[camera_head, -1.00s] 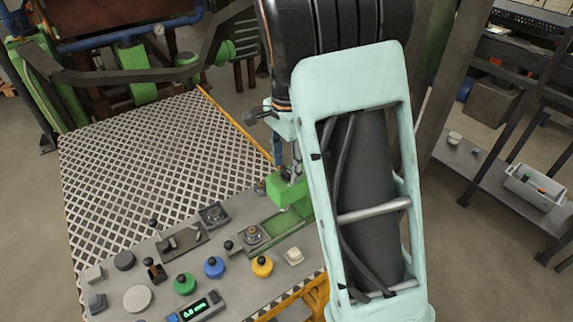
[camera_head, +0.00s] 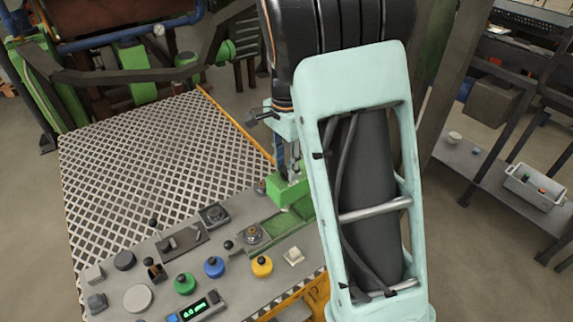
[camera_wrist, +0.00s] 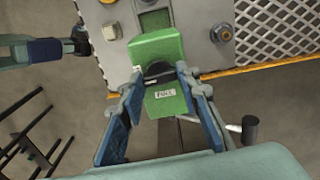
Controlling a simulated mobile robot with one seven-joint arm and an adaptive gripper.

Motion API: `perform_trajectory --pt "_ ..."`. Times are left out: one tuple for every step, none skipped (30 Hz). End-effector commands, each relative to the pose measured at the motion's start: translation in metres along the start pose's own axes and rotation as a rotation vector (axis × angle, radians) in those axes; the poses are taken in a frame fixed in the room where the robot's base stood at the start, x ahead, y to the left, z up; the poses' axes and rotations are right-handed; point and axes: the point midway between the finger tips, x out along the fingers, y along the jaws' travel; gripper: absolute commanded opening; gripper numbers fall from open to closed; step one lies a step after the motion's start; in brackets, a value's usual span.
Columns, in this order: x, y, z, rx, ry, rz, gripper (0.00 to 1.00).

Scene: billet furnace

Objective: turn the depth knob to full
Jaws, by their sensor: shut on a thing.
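In the wrist view, my gripper (camera_wrist: 159,74) has its blue fingers on both sides of a dark knob (camera_wrist: 158,69), shut on it. The knob sits on a green block (camera_wrist: 155,47) at the edge of the control panel. A small white label with dark lettering is on the green face between the fingers; I cannot read it surely. In the head view, the green block (camera_head: 284,190) is at the right end of the panel, below my gripper (camera_head: 290,172). The knob and fingertips are mostly hidden there, so the knob's angle is not clear.
The grey panel (camera_head: 185,250) carries several coloured buttons, small levers and a green-lit display (camera_head: 193,311). Perforated plate (camera_head: 150,165) lies behind it. A low shelf with a grey bin (camera_head: 535,187) stands at the right. Open floor lies between.

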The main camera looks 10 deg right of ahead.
Motion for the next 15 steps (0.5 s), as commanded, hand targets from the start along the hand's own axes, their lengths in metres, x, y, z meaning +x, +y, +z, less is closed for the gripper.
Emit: perform_trajectory --pt "-0.0003 0.0000 -0.0004 -0.021 0.000 0.000 0.06" --pt "-0.0004 0.0000 -0.0003 -0.035 0.000 0.000 0.06" --pt "-0.0004 -0.0001 -0.0004 -0.059 0.000 -0.001 0.06" --pt "-0.0004 0.0000 -0.0006 -0.077 0.000 -0.001 0.06" --pt "-0.0004 -0.0001 -0.0007 -0.098 0.000 -0.001 0.06" --pt "-0.0004 -0.0002 -0.0005 -0.128 0.000 -0.001 0.06" --pt "-0.0004 -0.0001 -0.0006 -0.152 0.000 -0.001 0.06" --pt "-0.0004 -0.0001 -0.0007 -0.177 0.000 -0.001 0.06" --pt "-0.0004 -0.0001 -0.0008 -0.213 0.001 -0.001 0.06" --pt "-0.0003 0.0000 -0.0009 -0.241 0.001 -0.001 0.06" --pt "-0.0003 -0.0001 -0.0009 -0.268 0.001 -0.001 0.06" --pt "-0.0002 -0.0002 -0.0006 -0.307 0.000 -0.001 0.06" --pt "-0.0002 -0.0002 -0.0006 -0.335 0.000 -0.001 0.06" --pt "-0.0002 -0.0001 -0.0010 -0.363 0.000 -0.001 0.06" --pt "-0.0002 -0.0002 -0.0008 -0.402 0.001 -0.001 0.06"
